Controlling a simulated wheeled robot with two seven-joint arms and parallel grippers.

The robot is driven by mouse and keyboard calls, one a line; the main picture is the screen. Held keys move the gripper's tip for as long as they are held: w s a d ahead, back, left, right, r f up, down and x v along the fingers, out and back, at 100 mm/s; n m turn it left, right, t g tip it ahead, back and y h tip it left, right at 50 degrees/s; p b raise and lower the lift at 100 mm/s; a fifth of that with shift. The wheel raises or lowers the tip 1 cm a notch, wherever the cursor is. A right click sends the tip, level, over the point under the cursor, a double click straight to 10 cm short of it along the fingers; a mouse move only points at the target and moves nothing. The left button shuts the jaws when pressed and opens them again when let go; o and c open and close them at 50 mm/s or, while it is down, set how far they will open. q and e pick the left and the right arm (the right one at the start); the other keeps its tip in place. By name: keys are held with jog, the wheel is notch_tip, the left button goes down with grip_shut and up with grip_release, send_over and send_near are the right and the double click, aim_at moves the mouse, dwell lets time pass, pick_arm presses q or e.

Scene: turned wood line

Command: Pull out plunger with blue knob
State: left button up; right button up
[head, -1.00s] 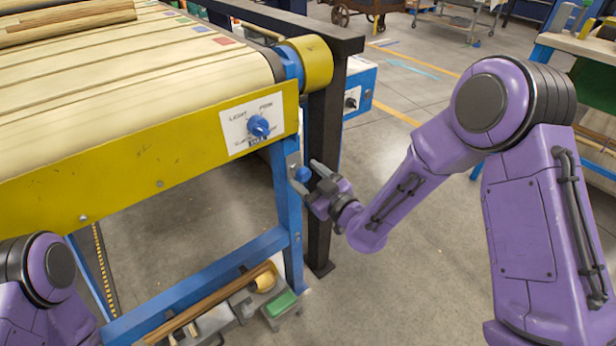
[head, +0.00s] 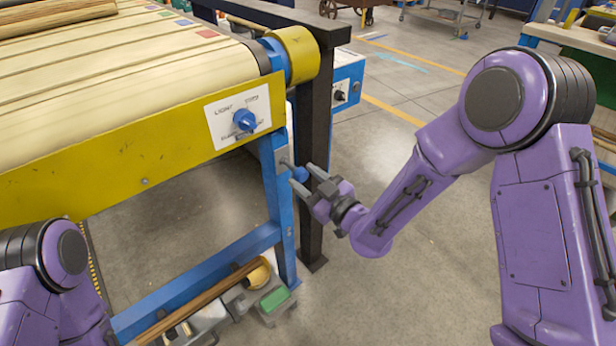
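The plunger's blue knob (head: 300,174) sits between the fingers of my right gripper (head: 307,179), which is shut on it. The knob stands out from a grey plate (head: 282,156) on the blue leg of the yellow conveyor, with a short stretch of shaft showing between them. The fingers partly hide the knob. My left gripper is out of view; only part of my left arm shows at the lower left.
A blue rotary switch (head: 244,120) is on a white panel on the yellow conveyor side (head: 110,175), above the plunger. A dark post (head: 313,150) stands just behind the knob. A green block (head: 274,299) lies low by the leg. Floor to the right is open.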

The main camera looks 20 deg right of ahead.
jog(key=shift+o, duration=0.6)
jog(key=shift+s, duration=0.1)
jog(key=v, duration=1)
jog(key=shift+s+p, duration=0.2)
jog(key=shift+p, duration=0.2)
jog(key=shift+d, duration=0.15)
